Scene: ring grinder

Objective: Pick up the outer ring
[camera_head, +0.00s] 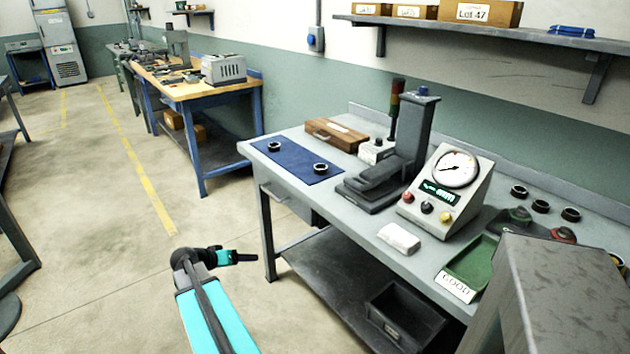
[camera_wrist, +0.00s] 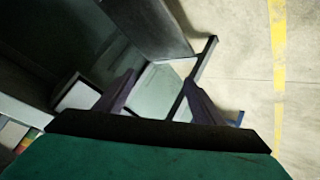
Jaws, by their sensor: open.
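Two small dark rings lie on a blue mat (camera_head: 300,163) on the grey bench: one near its left end (camera_head: 274,146), one near its right end (camera_head: 320,168). Several similar dark rings (camera_head: 540,206) lie at the bench's right side. I cannot tell which one is the outer ring. My gripper (camera_head: 243,257) is in front of the bench's left end, over the floor and apart from all rings. In the wrist view my gripper (camera_wrist: 160,98) has its two fingers spread with nothing between them; no ring shows there.
A press stand (camera_head: 400,150), a gauge box (camera_head: 448,190), a wooden box (camera_head: 336,134) and a green tray (camera_head: 470,262) marked GOOD stand on the bench (camera_head: 345,222). A dark bin (camera_head: 405,315) sits on the lower shelf.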

